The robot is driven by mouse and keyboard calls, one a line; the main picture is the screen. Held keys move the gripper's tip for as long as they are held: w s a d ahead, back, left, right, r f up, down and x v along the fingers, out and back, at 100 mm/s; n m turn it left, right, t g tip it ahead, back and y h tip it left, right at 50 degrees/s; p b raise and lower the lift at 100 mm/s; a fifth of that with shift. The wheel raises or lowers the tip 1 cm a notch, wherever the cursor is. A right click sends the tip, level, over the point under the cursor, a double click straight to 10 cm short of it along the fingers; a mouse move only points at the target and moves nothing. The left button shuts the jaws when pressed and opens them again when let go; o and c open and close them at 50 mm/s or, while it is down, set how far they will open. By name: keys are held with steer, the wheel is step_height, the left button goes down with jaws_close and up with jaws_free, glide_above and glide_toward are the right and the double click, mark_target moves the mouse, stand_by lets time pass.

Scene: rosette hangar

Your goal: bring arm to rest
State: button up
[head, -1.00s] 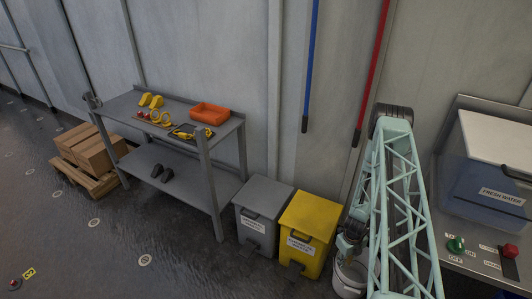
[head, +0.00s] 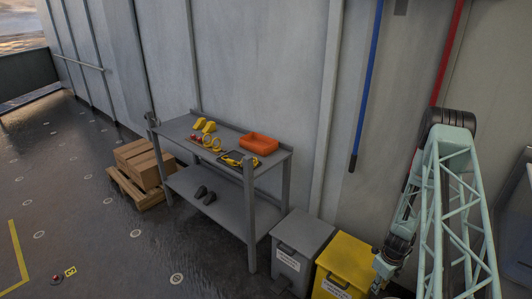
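My arm shows at the right of the head view as a pale green lattice link with a dark joint at its top. My gripper (head: 385,273) hangs low beside it, near the right edge of the yellow bin (head: 346,262). It is small and partly cut off by the lower part of the picture, so its fingers cannot be made out. I see nothing clearly held in it.
A grey workbench (head: 213,141) holds an orange tray (head: 259,143) and yellow tools. A grey bin (head: 301,241) stands between it and the yellow bin. Wooden boxes (head: 145,163) sit on a pallet (head: 133,189).

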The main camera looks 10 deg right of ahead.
steer(key=w+a+r+n, duration=0.2)
steer(key=w+r, duration=0.1)
steer(key=r, duration=0.5)
steer(key=w+a+r+n, duration=0.2)
steer(key=w+r, duration=0.2)
steer(key=r, duration=0.3)
steer(key=a+r+n+t, duration=0.1)
steer(key=a+r+n, duration=0.45)
steer(key=r, duration=0.75)
steer(key=a+r+n, duration=0.2)
steer(key=a+r, duration=0.6)
steer(key=r, duration=0.4)
steer(key=a+r+n+t, duration=0.1)
steer(key=a+r+n, duration=0.4)
steer(key=r, duration=0.8)
steer(key=s+a+r+n, duration=0.7)
steer(key=s+a+r, duration=0.8)
steer(key=r, duration=0.3)
steer(key=s+a+r+n, duration=0.2)
steer(key=s+n, duration=0.1)
steer(key=s, duration=0.4)
steer(key=s+a+r+n+t, duration=0.1)
steer(key=s+a+r+n, duration=0.1)
steer(key=s, duration=0.6)
steer(key=s+a+r+n, duration=0.2)
steer(key=s+a+n, duration=0.1)
steer(key=s, duration=0.5)
steer(key=shift+a+r+n+y, duration=0.2)
steer(key=shift+a+n+y, duration=0.2)
steer(key=shift+n, duration=0.25)
